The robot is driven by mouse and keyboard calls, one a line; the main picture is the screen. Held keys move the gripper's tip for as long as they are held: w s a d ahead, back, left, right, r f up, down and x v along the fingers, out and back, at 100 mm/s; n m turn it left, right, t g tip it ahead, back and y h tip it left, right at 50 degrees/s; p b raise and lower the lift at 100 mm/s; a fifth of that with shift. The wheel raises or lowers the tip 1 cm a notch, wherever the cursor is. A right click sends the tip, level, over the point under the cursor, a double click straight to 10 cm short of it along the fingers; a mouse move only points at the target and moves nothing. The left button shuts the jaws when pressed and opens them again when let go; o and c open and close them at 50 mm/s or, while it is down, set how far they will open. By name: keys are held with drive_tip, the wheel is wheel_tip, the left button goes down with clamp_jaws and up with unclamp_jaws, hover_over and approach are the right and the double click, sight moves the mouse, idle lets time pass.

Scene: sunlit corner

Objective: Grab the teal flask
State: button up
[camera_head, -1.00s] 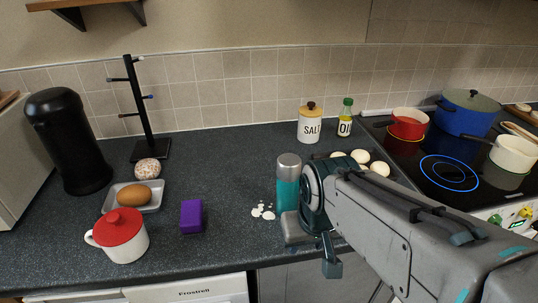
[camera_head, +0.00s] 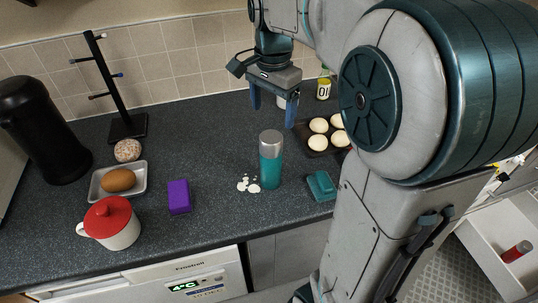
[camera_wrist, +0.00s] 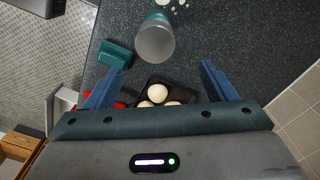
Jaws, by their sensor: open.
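The teal flask (camera_head: 270,160) has a grey lid and stands upright on the dark counter. In the wrist view the flask (camera_wrist: 156,40) shows from above, with its grey lid towards the camera, beyond the fingertips. My gripper (camera_head: 273,106) is open and empty, its blue fingers pointing down, above and behind the flask in the head view. In the wrist view the two fingers of my gripper (camera_wrist: 164,75) are spread wide, with the flask apart from both.
A teal block-like item (camera_head: 321,186) lies right of the flask, and white bits (camera_head: 248,184) lie left of it. A dark tray (camera_head: 318,142) holds several pale round items. A purple block (camera_head: 179,197) and red-lidded mug (camera_head: 112,224) stand farther left.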

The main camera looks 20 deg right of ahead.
sight(272, 136)
wheel_tip(272, 136, down, 6)
drive_tip(key=f, duration=0.2)
drive_tip(key=s+f+p, duration=0.1)
drive_tip(key=f, duration=0.1)
drive_tip(key=shift+a+f, duration=0.2)
drive_tip(key=shift+f, duration=0.6)
drive_tip(key=c, duration=1.3)
